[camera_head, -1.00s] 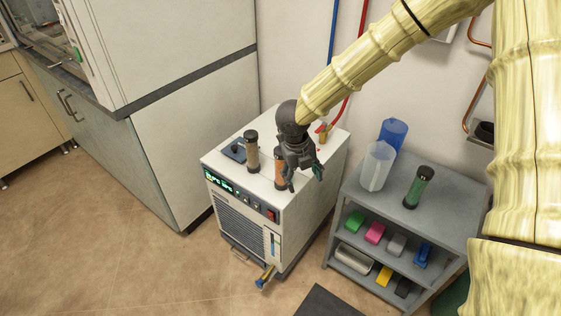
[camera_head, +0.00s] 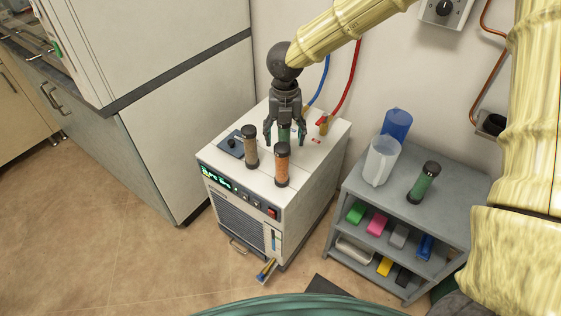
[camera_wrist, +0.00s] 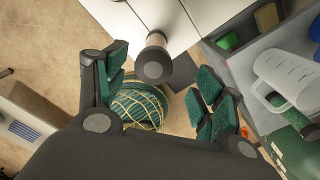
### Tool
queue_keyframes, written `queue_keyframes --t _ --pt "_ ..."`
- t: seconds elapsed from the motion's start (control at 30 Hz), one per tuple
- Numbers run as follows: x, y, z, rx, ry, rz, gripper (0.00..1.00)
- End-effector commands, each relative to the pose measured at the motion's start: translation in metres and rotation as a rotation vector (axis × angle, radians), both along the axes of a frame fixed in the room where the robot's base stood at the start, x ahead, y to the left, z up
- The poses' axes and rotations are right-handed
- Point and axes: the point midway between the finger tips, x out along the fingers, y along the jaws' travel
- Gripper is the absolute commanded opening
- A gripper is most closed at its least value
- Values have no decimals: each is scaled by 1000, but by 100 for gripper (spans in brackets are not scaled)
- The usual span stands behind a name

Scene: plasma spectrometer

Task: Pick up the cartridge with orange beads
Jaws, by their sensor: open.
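The cartridge with orange beads (camera_head: 282,165) stands upright, with dark end caps, on the white instrument's top (camera_head: 318,160). A cartridge with brown beads (camera_head: 251,147) stands to its left. My gripper (camera_head: 285,140) points down behind the orange cartridge in the head view, its fingers open and spread. A dark green shape shows between the outer fingers; I cannot tell whether it is a finger or another cartridge. In the wrist view, a dark-capped cartridge (camera_wrist: 154,62) shows between the open fingers of my gripper (camera_wrist: 160,95); its bead colour is unclear.
A grey shelf (camera_head: 452,205) at right holds a clear jug (camera_head: 380,162), a blue jug (camera_head: 397,124) and a green-bead cartridge (camera_head: 423,183). Coloured boxes sit on its lower levels. Blue and red hoses rise behind the instrument. A tall white cabinet (camera_head: 185,120) stands at left.

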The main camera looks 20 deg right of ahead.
Motion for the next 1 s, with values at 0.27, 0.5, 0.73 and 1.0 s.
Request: queue_keyframes --t 0.27,0.5,0.73,1.0 --pt "-1 0 -38 -2 2 1 69" --pt "-2 2 -56 -2 2 0 69" --pt "-4 7 -86 -2 2 0 69" --pt "-3 7 -100 0 -1 0 69"
